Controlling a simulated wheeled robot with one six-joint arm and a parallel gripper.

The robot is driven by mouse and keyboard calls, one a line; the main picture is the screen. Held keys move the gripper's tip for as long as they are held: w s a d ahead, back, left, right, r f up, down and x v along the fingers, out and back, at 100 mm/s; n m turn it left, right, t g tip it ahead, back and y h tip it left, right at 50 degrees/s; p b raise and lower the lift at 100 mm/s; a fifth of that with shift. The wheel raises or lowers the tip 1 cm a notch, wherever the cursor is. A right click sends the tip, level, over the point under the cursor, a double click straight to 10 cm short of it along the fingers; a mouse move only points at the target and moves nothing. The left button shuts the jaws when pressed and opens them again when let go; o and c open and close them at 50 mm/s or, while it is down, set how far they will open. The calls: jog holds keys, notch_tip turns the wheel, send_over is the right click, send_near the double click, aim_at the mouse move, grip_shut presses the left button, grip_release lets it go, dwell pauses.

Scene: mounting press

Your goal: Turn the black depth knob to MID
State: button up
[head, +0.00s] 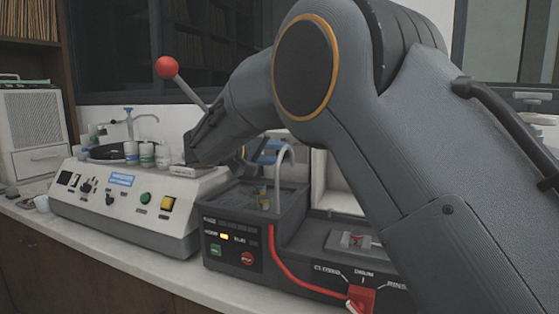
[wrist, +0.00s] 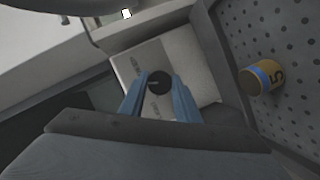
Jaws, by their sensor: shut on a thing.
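The black depth knob (wrist: 160,81) sits on a pale panel (wrist: 190,62) in the wrist view. The blue fingers of my gripper (wrist: 159,90) stand on either side of it, shut on it. A small pale mark shows on the knob's left part. Faint lettering lies on the panel above and below the knob, too blurred to read, so I cannot tell which setting the knob is at. In the head view blue finger parts (head: 268,150) show past my arm, and the knob is hidden.
A perforated dark surface with a yellow cylinder (wrist: 262,77), blue-banded and marked 5, lies right of the panel in the wrist view. In the head view, a white machine (head: 130,205) with a red-ball lever (head: 166,67) and a dark unit with a red hose (head: 278,262) fill the counter.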

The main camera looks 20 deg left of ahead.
jog(key=shift+f+n+t+h+b, duration=0.15)
jog(key=shift+n+t+h+b, duration=0.5)
jog(key=shift+n, duration=1.15)
jog(key=shift+a, duration=0.1)
jog(key=o, duration=1)
jog(key=shift+o, duration=0.2)
jog(key=shift+b+v, duration=0.6)
jog(key=shift+v, duration=3.4)
